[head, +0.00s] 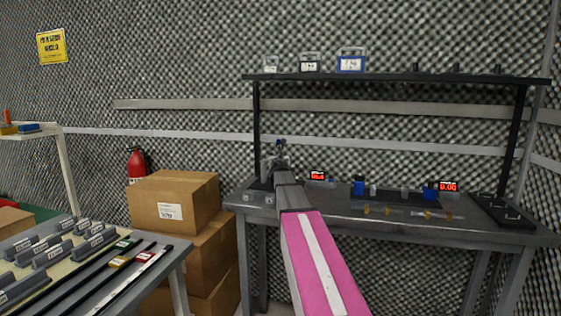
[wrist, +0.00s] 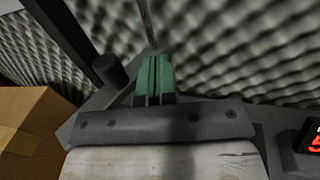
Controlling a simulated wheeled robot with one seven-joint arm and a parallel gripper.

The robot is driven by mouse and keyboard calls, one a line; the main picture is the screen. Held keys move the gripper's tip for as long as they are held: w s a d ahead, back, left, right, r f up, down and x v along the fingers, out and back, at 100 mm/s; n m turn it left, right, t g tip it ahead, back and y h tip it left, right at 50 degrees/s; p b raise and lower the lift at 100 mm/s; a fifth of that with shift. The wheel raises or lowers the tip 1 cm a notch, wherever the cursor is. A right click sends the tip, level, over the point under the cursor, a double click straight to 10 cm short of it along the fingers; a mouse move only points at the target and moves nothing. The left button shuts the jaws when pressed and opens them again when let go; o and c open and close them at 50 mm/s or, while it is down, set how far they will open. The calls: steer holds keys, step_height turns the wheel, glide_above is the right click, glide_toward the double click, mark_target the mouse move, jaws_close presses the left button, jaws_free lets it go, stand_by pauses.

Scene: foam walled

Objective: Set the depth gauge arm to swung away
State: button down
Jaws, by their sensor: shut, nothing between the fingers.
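My gripper (wrist: 154,78) shows in the wrist view as green fingers, closed together with nothing held. A thin grey rod (wrist: 148,22) rises just beyond the fingertips; I cannot tell whether it touches them or whether it is the depth gauge arm. A dark round knob or post (wrist: 110,70) stands just left of the fingers. In the head view my arm reaches to the left end of the workbench (head: 380,226) and covers most of the device there. A small blue-topped part (head: 280,143) shows above my gripper. The gauge arm's position is not clear.
A red-digit display (head: 317,176) stands right of my gripper, and another display (head: 448,187) is farther right. Small blue items and a dark tray (head: 500,210) lie on the bench. A shelf (head: 400,78) spans above. Cardboard boxes (head: 173,202) stand left of the bench.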

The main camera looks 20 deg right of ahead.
steer(key=shift+w, duration=0.35)
stand_by(0.4)
